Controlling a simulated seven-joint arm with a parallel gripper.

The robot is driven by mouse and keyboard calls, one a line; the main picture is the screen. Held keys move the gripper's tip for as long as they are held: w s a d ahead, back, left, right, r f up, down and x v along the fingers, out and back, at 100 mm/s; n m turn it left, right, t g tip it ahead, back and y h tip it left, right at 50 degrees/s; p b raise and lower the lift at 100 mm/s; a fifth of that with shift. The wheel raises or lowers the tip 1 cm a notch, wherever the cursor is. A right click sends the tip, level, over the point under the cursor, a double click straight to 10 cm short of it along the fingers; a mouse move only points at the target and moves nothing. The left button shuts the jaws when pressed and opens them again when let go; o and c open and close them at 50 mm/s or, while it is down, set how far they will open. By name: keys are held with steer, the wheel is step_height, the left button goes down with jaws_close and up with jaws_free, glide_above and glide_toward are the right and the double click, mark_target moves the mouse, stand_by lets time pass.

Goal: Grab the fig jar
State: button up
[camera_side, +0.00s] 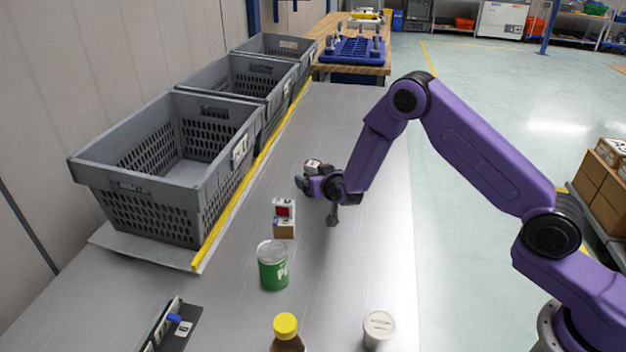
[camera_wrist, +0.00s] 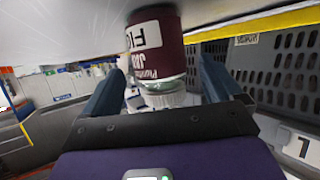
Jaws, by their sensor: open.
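The fig jar (camera_wrist: 157,47) is dark maroon with a white label, of which "FI" and "JA" are readable. In the wrist view it shows upside down, its pale lid (camera_wrist: 162,97) towards my gripper (camera_wrist: 160,82). My gripper is open, with one finger on each side of the jar and a visible gap on the right. In the side view my gripper (camera_side: 305,183) is low over the grey table, at what looks like the jar (camera_side: 313,165), mostly hidden behind it. I cannot tell whether a finger touches the jar.
Grey crates (camera_side: 185,150) line the left behind a yellow strip (camera_side: 250,175). A small box (camera_side: 284,220), a green can (camera_side: 273,270), a yellow-capped bottle (camera_side: 287,335) and a white-lidded container (camera_side: 379,328) stand nearer the camera. The table's right side is mostly clear.

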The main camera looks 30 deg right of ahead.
steer(key=shift+x, duration=1.5)
steer(key=c, duration=1.3)
steer(key=shift+r, duration=0.2)
